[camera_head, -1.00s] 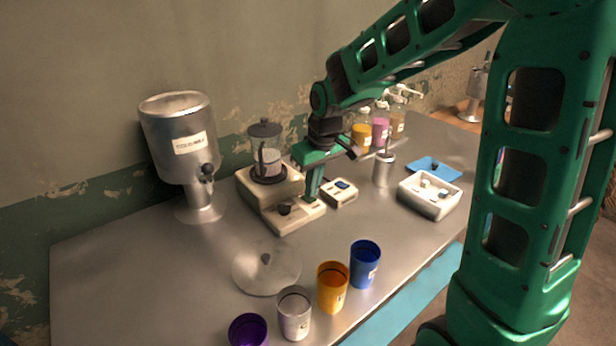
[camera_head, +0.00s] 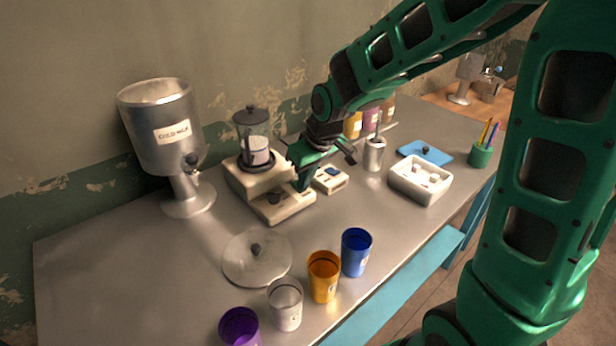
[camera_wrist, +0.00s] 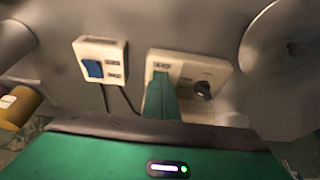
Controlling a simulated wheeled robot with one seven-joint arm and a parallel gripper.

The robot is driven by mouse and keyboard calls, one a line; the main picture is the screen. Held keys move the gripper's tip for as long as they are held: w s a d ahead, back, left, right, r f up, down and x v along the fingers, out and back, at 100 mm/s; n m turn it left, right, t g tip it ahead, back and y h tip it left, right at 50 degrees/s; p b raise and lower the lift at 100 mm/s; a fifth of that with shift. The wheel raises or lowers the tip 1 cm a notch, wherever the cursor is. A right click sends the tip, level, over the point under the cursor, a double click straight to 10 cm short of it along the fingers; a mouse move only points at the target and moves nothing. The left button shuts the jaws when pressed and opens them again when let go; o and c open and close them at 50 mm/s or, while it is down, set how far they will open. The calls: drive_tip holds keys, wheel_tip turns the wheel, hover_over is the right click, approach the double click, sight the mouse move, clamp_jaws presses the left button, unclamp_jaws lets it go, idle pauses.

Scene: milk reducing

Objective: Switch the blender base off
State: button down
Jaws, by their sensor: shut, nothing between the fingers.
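The cream blender base (camera_head: 290,206) stands in the middle of the steel table, with a dark knob (camera_head: 274,198) on its low front part. A clear jar with a dark lid (camera_head: 254,135) stands on its raised rear part. In the wrist view the base (camera_wrist: 222,82) shows its black knob (camera_wrist: 203,90) to the right of my fingers. My gripper (camera_head: 302,186) is shut and empty, pointing down at the right end of the front part. In the wrist view its green fingertips (camera_wrist: 162,82) overlap the panel's left end; contact is unclear.
A small cream box with a blue switch (camera_wrist: 93,68) sits beside the base. A steel milk dispenser (camera_head: 165,135) is at left. A round lid (camera_head: 257,262) and several cups, including a blue one (camera_head: 356,252), stand in front. A white tray (camera_head: 418,185) is at right.

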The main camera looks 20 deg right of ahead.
drive_tip(key=shift+s+d+f, duration=0.1)
drive_tip(key=shift+s+f, duration=0.35)
drive_tip(key=shift+s, duration=0.05)
drive_tip(key=shift+w, duration=0.1)
drive_tip(key=shift+w+a+r, duration=0.25)
drive_tip(key=shift+w+r, duration=0.15)
drive_tip(key=shift+w, duration=0.05)
drive_tip(key=shift+w+a+r, duration=0.2)
drive_tip(key=shift+w+r, duration=0.2)
drive_tip(key=shift+w, duration=0.05)
drive_tip(key=s+d+f+v, duration=0.1)
drive_tip(key=s+v, duration=0.1)
drive_tip(key=v, duration=1.1)
drive_tip(key=s+d+f+m+g+h, duration=0.25)
drive_tip(key=s+d+m, duration=0.25)
drive_tip(key=s+d, duration=0.75)
drive_tip(key=s+d+f+m, duration=0.2)
drive_tip(key=s+d+m, duration=0.1)
drive_tip(key=s, duration=0.3)
drive_tip(key=s+d+f+m+g+y, duration=0.1)
drive_tip(key=s+d+f+m, duration=0.1)
drive_tip(key=s+d, duration=0.3)
drive_tip(key=shift+s+f+m, duration=0.25)
drive_tip(key=shift+s+m, duration=0.25)
drive_tip(key=shift+s, duration=0.5)
drive_tip(key=shift+g, duration=0.25)
